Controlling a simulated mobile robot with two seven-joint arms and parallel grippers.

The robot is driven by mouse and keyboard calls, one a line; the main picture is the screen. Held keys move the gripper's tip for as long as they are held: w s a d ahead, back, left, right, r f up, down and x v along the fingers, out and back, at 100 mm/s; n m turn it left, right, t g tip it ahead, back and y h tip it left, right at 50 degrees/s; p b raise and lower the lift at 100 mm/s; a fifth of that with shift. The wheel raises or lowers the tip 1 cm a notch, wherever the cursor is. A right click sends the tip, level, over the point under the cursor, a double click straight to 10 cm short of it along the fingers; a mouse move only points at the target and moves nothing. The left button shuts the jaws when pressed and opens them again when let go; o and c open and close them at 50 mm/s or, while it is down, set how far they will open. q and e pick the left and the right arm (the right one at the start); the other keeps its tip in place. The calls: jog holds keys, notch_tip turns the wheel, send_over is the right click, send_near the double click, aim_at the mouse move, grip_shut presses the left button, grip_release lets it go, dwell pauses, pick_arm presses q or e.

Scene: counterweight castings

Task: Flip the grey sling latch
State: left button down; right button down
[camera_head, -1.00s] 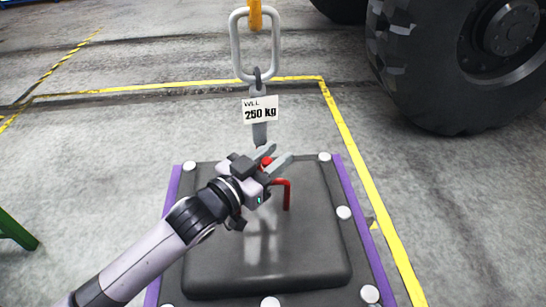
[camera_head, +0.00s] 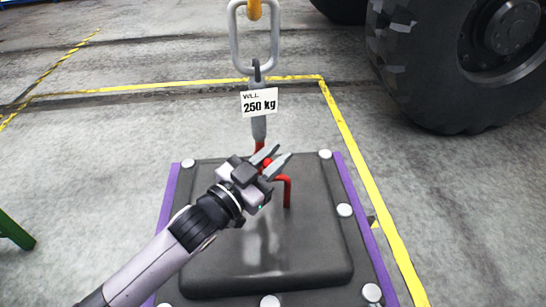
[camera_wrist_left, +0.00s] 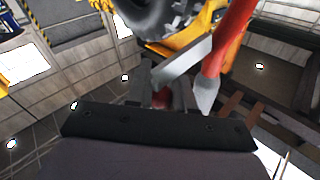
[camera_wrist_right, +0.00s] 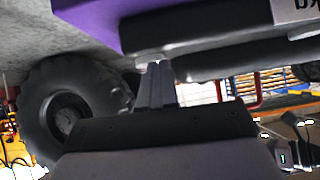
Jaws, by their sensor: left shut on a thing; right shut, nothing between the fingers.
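A grey sling latch (camera_head: 259,129) hangs upright below a metal ring (camera_head: 253,40), with a white "WLL 250 kg" tag (camera_head: 259,103) on it. Red shows at its lower end, beside my left gripper (camera_head: 275,160). My left gripper is shut on a small red knob (camera_head: 267,162) over the dark casting (camera_head: 270,240). The knob also shows between the fingers in the left wrist view (camera_wrist_left: 162,98); its join to the latch is hidden. A bent red handle (camera_head: 288,192) stands on the casting, right of the gripper. My right gripper (camera_wrist_right: 157,82) is shut and empty, seen only in its wrist view.
The casting has purple edges (camera_head: 362,210) and several pale round studs (camera_head: 344,210). A large black tyre (camera_head: 430,80) stands at the back right. Yellow floor lines (camera_head: 350,150) run behind and right of it. Grey floor on the left (camera_head: 80,190) is clear.

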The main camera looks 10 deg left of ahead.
jog(key=shift+a+f+b, duration=0.2)
jog(key=shift+f+b, duration=0.1)
jog(key=shift+b, duration=0.05)
jog(key=shift+w+a+r+n+t+y+b, duration=0.4)
jog(key=shift+w+a+r+b, duration=0.3)
jog(key=shift+a+b, duration=0.25)
jog(key=shift+w+a+r+b, duration=0.15)
jog(key=shift+a+r+b, duration=0.1)
jog(key=shift+a+b, duration=0.35)
pick_arm(q)
jog(key=shift+s+d+f+m+t+h+b, duration=0.15)
jog(key=shift+f+m+h, duration=0.2)
jog(key=shift+m+h, duration=0.35)
jog(key=shift+s+f+m+t+h+b, duration=0.1)
jog(key=shift+s+f+m+h, duration=0.2)
jog(key=shift+m, duration=0.65)
jog(key=shift+s+d+f+m+t+h+b, duration=0.15)
jog(key=shift+f+m+h, duration=0.2)
jog(key=shift+m+h, duration=0.4)
pick_arm(e)
jog(key=shift+w+r+y, duration=0.25)
jog(key=shift+r+y, duration=0.05)
jog(key=shift+r, duration=0.1)
pick_arm(q)
jog(key=shift+w+a, duration=0.1)
pick_arm(e)
jog(key=shift+a, duration=0.1)
